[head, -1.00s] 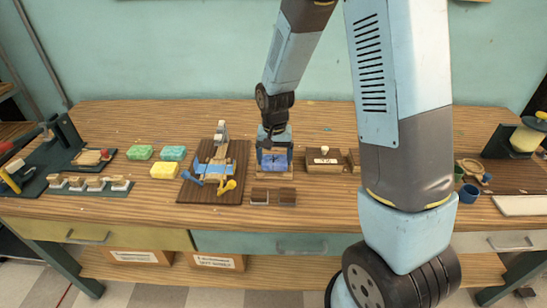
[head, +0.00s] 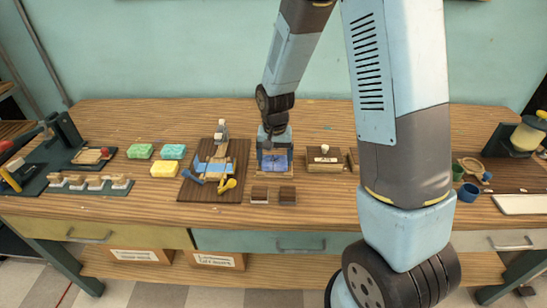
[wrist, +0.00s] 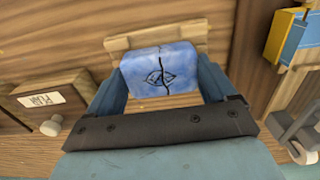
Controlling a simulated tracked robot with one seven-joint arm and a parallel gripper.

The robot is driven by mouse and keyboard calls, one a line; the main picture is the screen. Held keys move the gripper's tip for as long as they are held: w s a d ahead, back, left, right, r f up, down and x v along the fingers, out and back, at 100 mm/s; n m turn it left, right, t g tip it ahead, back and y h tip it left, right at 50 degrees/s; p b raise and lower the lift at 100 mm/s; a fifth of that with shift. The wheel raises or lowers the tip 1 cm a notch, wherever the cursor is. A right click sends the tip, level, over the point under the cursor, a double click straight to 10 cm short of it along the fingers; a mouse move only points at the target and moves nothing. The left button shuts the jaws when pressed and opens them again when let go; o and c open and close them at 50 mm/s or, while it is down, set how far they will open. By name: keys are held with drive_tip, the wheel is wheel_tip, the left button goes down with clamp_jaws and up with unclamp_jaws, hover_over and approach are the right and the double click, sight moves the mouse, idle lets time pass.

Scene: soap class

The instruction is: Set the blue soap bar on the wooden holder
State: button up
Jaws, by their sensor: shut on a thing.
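The light wooden holder (wrist: 125,43) shows behind and below the bar. In the head view my gripper (head: 273,158) points down with the bar (head: 272,164) over the holder (head: 272,174). The fingers hide part of the bar and holder. I cannot tell whether the bar touches the holder.
A dark board with a blue and yellow device (head: 215,165) stands left of the holder. A brown box (head: 324,163) stands close on the right.

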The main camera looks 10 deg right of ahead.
drive_tip(key=shift+f, duration=0.2)
idle(0.3)
drive_tip(key=o, duration=0.9)
drive_tip(key=shift+r, duration=0.15)
drive_tip(key=shift+r, duration=2.85)
